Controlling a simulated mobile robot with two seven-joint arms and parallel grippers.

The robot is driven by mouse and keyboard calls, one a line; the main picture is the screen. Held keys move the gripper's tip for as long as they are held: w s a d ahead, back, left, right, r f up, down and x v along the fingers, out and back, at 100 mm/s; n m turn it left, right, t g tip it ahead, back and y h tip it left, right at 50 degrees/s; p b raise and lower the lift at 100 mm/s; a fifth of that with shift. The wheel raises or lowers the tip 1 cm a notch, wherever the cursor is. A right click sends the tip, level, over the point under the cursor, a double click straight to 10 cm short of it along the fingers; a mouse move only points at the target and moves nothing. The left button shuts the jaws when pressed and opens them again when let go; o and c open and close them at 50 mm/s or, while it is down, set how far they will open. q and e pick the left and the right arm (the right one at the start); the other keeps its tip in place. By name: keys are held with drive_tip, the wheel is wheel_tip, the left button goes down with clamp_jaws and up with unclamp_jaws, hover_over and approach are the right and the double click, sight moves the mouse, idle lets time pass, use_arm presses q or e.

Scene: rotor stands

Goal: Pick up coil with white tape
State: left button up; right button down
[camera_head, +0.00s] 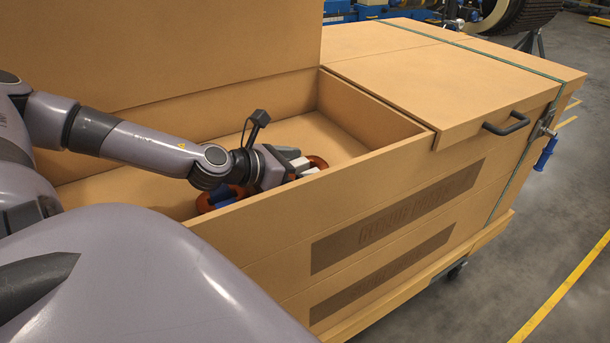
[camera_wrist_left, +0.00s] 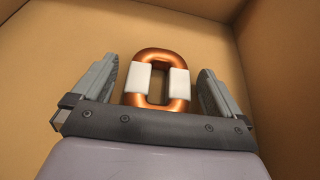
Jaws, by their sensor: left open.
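The coil with white tape (camera_wrist_left: 158,58) is an oval copper ring with white tape on both long sides. In the left wrist view it lies between the two fingers of my left gripper (camera_wrist_left: 160,88), which is open, with a gap on each side. In the head view my left gripper (camera_head: 298,169) reaches down inside the wooden crate, and the coil with white tape (camera_head: 318,162) is partly hidden by the fingers. A copper coil with blue tape (camera_head: 222,196) lies below my left wrist, partly hidden by the arm and the crate's front wall. My right gripper is not in view.
The wooden crate (camera_head: 385,152) has high walls around the gripper, and its raised lid (camera_head: 190,50) stands behind my arm. A closed lid section (camera_head: 440,85) with a dark handle (camera_head: 507,123) lies to the right. The crate floor beyond the coils is clear.

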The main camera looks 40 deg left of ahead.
use_arm(q)
drive_tip(key=shift+c, duration=0.3)
drive_tip(key=c, duration=1.3)
drive_tip(key=shift+r, duration=0.15)
